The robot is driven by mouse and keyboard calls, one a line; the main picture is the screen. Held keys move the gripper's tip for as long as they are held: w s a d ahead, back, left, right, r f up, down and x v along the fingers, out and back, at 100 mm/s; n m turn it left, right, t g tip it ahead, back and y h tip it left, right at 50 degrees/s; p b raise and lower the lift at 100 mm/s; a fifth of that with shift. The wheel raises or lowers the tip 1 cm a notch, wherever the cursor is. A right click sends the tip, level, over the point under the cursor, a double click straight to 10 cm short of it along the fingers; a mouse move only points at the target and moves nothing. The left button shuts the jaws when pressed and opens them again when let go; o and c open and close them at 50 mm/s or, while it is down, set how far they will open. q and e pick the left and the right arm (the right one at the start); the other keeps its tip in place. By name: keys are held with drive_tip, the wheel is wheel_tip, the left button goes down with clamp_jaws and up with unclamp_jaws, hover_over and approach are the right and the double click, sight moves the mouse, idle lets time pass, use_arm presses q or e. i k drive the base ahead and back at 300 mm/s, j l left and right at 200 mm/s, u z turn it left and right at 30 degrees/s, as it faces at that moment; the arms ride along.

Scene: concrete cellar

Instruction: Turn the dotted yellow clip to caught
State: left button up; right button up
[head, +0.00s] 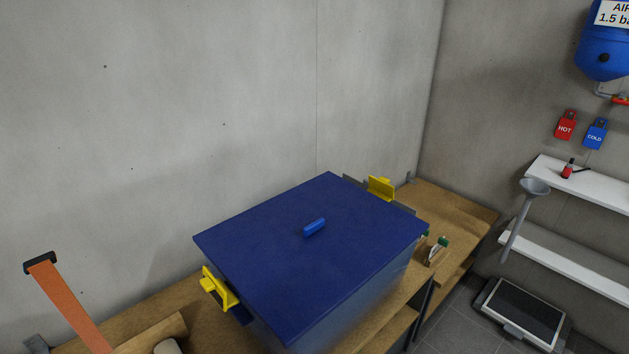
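A large blue box with a flat blue lid (290,270) stands on a wooden bench. One yellow clip (218,288) is on its near left side, by the lid's edge. Another yellow clip (381,188) is on its far right side, by a grey plate. I cannot make out dots on either clip, so I cannot tell which is the dotted one. Whether each clip is caught is also too small to tell. Neither of my grippers shows in the head view.
The wooden bench (455,208) runs along the concrete wall. A green-topped fitting (439,246) stands right of the box. An orange strip (70,305) rises at the lower left. White shelves (580,183) and a floor scale (522,313) are at right.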

sight(380, 187)
drive_tip(key=i+l+u, duration=0.2)
drive_tip(key=u, duration=0.15)
drive_tip(key=i+l+u, duration=0.15)
drive_tip(key=l+u, duration=0.2)
drive_tip(key=l, duration=0.15)
drive_tip(key=i+l+u, duration=0.15)
drive_tip(key=l+u, duration=0.5)
drive_tip(key=l, duration=0.2)
drive_tip(key=i, duration=0.05)
